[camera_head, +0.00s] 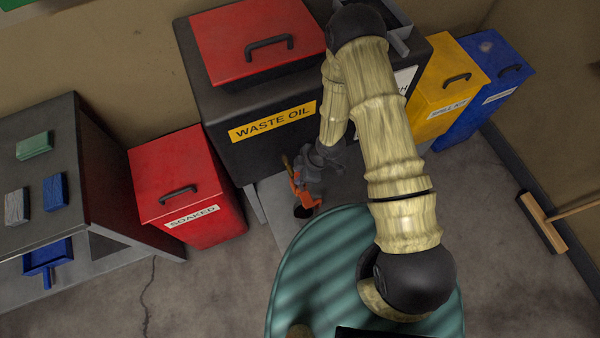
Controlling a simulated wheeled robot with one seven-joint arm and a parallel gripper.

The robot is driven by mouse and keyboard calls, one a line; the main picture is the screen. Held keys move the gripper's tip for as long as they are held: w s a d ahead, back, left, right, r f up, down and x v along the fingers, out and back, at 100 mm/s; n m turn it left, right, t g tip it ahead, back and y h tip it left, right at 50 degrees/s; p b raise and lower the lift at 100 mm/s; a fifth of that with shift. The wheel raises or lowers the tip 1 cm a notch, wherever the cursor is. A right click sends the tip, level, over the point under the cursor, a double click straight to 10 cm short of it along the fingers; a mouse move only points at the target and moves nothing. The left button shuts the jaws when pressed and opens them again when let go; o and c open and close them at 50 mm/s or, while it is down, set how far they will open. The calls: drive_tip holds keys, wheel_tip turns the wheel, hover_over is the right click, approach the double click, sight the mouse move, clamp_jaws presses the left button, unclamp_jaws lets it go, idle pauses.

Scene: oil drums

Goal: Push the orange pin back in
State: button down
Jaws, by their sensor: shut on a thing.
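My gripper (302,187) is small and dark in the head view, in front of the black waste oil cabinet (235,162). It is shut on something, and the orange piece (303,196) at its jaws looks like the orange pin. The jaws cover part of it, so how far it sticks out cannot be told. A dark round spot (303,212) shows just below the orange piece, near the rim of a ribbed teal drum (310,265).
A red SOAKED bin (180,170) stands left of the cabinet. Yellow (445,75) and blue (500,75) bins stand right. A grey bench (90,180) is far left. A broom (543,222) lies at right. Floor is open at lower left.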

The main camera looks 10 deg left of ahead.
drive_tip(key=shift+f, duration=0.1)
drive_tip(key=c, duration=1.2)
unclamp_jaws()
drive_tip(key=p+v, duration=0.2)
drive_tip(key=v, duration=1.5)
drive_tip(key=shift+w+r, duration=0.1)
drive_tip(key=shift+r, duration=0.15)
